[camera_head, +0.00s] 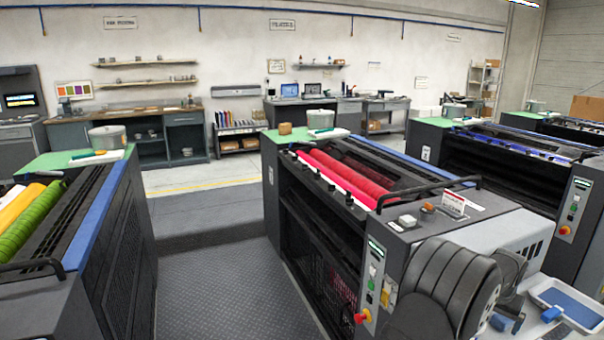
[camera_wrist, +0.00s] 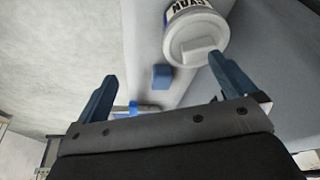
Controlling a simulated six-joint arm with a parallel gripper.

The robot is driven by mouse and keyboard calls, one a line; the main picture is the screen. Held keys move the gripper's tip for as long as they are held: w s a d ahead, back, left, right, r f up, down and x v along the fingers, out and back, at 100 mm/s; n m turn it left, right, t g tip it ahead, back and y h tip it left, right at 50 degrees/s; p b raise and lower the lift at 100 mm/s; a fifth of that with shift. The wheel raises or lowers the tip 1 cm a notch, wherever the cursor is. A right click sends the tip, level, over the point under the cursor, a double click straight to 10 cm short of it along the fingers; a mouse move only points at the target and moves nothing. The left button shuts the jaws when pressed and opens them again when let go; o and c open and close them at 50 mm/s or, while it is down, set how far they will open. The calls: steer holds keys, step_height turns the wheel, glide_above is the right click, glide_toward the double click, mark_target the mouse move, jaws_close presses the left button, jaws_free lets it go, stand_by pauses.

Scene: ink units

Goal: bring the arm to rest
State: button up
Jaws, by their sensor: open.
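My gripper (camera_wrist: 160,67) shows in the wrist view with its two blue fingers wide apart. Nothing is held between them. A white tub (camera_wrist: 196,47) with dark lettering and a blue band lies beyond the right finger, partly covered by it. A small blue block (camera_wrist: 161,77) appears beyond the gap between the fingers, apart from them. In the head view my dark arm is folded low at the right, in front of the middle press (camera_head: 283,190); the gripper there is mostly hidden behind the arm.
A white tray (camera_head: 537,291) with a blue inside stands at the lower right, close to my arm, with a blue block (camera_head: 551,314) at its edge. Other presses stand left (camera_head: 125,225) and right (camera_head: 545,190). The floor aisle (camera_head: 215,280) left of the middle press is clear.

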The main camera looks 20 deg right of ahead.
steer(key=s+r, duration=0.4)
steer(key=s, duration=0.2)
step_height(320, 180, up, 26)
steer(key=w+a+n, duration=0.1)
steer(key=w+a, duration=0.1)
steer(key=w, duration=0.4)
steer(key=shift+w+a+r, duration=0.25)
steer(key=shift+a, duration=0.15)
steer(key=shift+t, duration=0.3)
